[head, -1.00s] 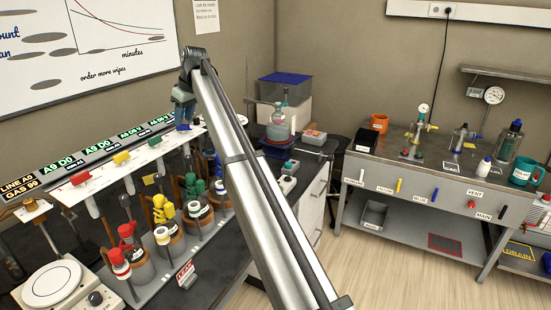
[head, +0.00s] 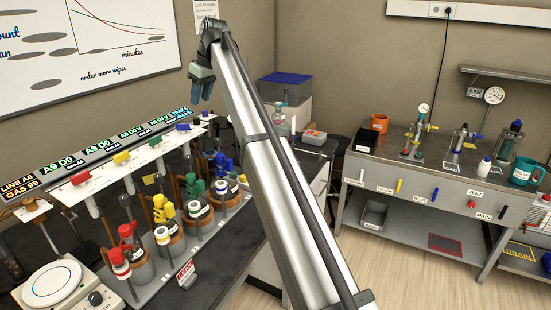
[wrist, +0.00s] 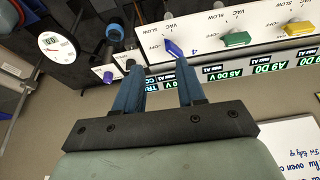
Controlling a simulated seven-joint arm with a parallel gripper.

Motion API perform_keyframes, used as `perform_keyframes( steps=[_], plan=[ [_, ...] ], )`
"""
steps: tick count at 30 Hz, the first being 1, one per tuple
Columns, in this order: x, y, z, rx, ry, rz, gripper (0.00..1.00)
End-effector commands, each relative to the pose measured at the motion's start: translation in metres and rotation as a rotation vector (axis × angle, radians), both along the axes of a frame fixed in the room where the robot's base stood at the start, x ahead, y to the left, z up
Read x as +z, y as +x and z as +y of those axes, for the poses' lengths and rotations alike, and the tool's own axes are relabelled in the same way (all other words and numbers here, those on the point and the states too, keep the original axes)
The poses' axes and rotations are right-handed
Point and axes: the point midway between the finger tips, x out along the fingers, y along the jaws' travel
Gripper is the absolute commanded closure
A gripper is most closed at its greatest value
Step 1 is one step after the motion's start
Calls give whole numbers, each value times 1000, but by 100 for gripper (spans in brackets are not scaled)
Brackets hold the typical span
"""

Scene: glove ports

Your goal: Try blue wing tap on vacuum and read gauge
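The blue wing tap (head: 183,127) is at the far end of the white tap panel on the left bench. In the wrist view, the blue tap (wrist: 174,47) sits slanted beside an OFF mark, with VAC and SLOW marks nearby. My gripper (head: 204,96) is above the panel, clear of the tap. In the wrist view its two blue fingers (wrist: 160,66) are apart with nothing between them. A round white gauge (wrist: 56,43) with a red mark shows at upper left there; its reading is too small to tell.
Green (head: 155,141), yellow (head: 121,157) and red (head: 80,178) taps line the same panel. Lit display strips (head: 100,168) run behind it. Several capped flasks stand in front. My arm crosses the middle of the head view. Another dial (head: 494,96) hangs over the right bench.

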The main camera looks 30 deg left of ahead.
Motion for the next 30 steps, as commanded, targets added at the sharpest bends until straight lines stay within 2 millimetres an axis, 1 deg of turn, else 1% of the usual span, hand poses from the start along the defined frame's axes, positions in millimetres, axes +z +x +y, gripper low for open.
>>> perform_keyframes(
  steps=[1, 12, 30],
  plan=[
    [-7, 4, -6, -11, -3, 2, 61],
    [-50, 30, -38, -83, -17, 14, 61],
    [-118, 67, -95, -198, -42, 35, 61]
  ],
)
